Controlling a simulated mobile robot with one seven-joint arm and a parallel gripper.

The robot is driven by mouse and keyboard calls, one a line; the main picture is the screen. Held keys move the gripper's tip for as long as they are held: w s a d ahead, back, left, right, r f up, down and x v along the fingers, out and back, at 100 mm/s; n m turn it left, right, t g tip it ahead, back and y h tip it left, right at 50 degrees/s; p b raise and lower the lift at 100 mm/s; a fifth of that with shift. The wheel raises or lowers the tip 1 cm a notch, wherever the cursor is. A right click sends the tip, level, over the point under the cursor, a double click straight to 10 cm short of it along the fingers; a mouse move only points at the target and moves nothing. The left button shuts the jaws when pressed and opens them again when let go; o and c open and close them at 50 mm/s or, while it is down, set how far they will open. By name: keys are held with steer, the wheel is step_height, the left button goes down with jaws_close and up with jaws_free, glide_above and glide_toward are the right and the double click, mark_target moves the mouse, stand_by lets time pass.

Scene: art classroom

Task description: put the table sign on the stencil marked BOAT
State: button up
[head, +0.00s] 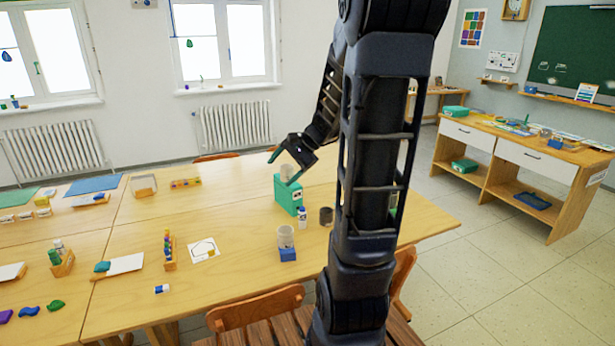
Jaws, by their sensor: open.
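My gripper (284,168) is open, in the middle of the head view above the wooden table. Its fingers point down and left, above a green box (287,196) and around or in front of a pale cup (287,172). I cannot tell whether they touch it. A white card with a dark outline (203,248) lies flat on the table, left of the green box; it may be a stencil, but no word on it is readable. I cannot pick out the table sign or a BOAT marking for sure. My arm hides part of the table's right side.
Near the green box stand a white bottle (302,218), a dark cup (326,216), a clear cup (286,237) and a blue block (288,254). A wooden holder with coloured pieces (169,250) stands left of the card.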

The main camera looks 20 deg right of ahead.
steer(key=s+r+n+h, duration=0.2)
steer(key=s+n, duration=0.1)
steer(key=s, duration=0.3)
steer(key=s+r+n+h, duration=0.2)
steer(key=s+n+h, duration=0.1)
steer(key=s, duration=0.3)
steer(key=s+r+n+t+h, duration=0.1)
steer(key=s+r+n+h, duration=0.1)
steer(key=s+n, duration=0.2)
steer(key=s, duration=0.2)
steer(key=shift+s+d+n+h, duration=0.2)
steer(key=shift+s+n+h, duration=0.1)
